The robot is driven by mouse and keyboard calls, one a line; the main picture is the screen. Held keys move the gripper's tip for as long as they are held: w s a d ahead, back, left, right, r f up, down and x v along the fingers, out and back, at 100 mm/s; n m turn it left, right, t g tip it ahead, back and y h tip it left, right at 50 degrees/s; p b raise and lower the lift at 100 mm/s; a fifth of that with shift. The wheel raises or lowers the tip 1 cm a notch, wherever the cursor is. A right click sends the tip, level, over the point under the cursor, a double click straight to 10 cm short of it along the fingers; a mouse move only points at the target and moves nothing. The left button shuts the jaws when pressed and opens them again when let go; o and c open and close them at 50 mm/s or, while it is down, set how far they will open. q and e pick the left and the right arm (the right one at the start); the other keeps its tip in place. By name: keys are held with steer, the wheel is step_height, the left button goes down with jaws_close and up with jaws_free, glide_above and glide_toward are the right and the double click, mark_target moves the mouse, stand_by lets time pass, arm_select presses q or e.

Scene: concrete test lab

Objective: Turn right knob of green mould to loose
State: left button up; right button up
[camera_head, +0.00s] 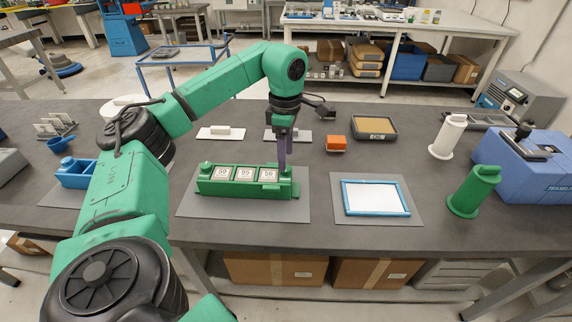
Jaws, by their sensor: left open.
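The green mould (244,184) sits on a grey mat on the table, with three white number labels along its front. A small round knob (206,166) shows on its left end. The right knob is hidden at the right end, where my left gripper (283,160) points straight down with purple fingers. The gripper is open. The fingertips are at or just above the mould's right end; I cannot tell if they touch the knob. My right gripper does not show.
A blue-framed white tray (375,198) lies on a mat (342,215) to the right. A green cylinder (473,192), a white cylinder (447,137) and a blue machine (525,165) stand further right. An orange block (336,143) and a dark tray (374,128) lie behind.

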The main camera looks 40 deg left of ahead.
arm_select(q)
step_height(320, 180, down, 2)
steer(key=shift+s+d+f, duration=0.1)
steer(key=shift+f, duration=0.4)
jaws_close()
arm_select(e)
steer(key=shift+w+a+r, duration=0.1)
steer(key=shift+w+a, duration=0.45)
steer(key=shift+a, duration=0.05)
